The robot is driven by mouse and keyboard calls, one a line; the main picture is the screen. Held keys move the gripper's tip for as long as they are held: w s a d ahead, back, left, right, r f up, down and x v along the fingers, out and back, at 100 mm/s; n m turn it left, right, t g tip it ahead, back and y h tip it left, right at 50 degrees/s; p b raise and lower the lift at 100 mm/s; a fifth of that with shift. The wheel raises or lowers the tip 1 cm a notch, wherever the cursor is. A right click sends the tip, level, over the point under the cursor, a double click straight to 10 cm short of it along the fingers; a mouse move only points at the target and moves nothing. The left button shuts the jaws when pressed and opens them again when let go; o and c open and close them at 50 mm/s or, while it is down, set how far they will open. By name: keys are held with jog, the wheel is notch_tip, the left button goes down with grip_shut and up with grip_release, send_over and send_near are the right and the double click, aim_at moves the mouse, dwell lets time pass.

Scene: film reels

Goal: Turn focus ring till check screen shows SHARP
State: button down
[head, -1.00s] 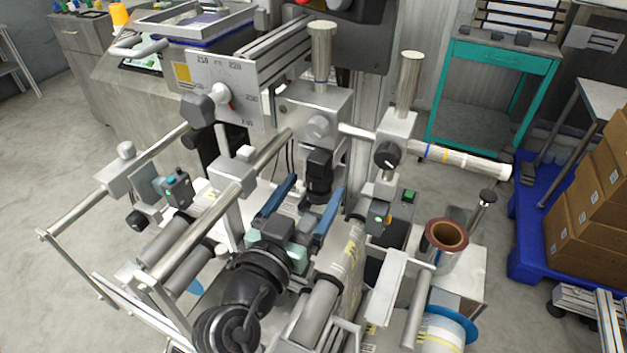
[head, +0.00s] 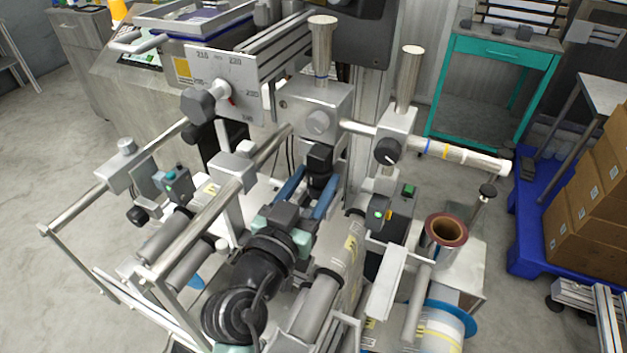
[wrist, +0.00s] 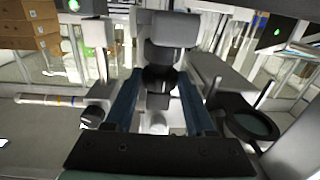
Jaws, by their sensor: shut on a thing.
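The black camera with its focus ring (head: 319,157) hangs below a grey block with a round knob on the machine. In the wrist view the dark ring (wrist: 160,78) sits between the two blue fingers. My gripper (head: 314,178) is shut on this ring, one finger on each side; it also shows in the wrist view (wrist: 160,88). The ring's far side is hidden. A dark screen (wrist: 275,33) with a small green mark stands at the upper right of the wrist view. It may be the check screen; I cannot read any word on it.
A reel with a brown core (head: 446,230) stands at the right front. Small sensor boxes (head: 378,210) and steel bars crowd the arm. Cardboard boxes (head: 585,205) sit on a blue pallet.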

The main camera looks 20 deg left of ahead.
jog(key=y+p, duration=0.1)
jog(key=n+p, duration=0.1)
jog(key=p, duration=0.1)
jog(key=shift+d+r+y, duration=0.15)
jog(key=shift+r+y, duration=0.15)
jog(key=shift+y, duration=0.1)
jog(key=shift+n+g+y+p, duration=0.3)
jog(key=shift+n+y+p, duration=0.4)
jog(key=shift+p, duration=0.55)
jog(key=shift+y+p, duration=0.6)
jog(key=shift+p, duration=0.65)
jog(key=shift+f+n+p, duration=0.1)
jog(key=shift+n+p, duration=0.2)
jog(key=shift+p, duration=0.1)
jog(key=shift+f+y+p, duration=0.2)
jog(key=shift+y+p, duration=0.1)
jog(key=shift+p, duration=0.1)
jog(key=shift+c, duration=1.2)
grip_release()
jog(key=shift+d, duration=0.1)
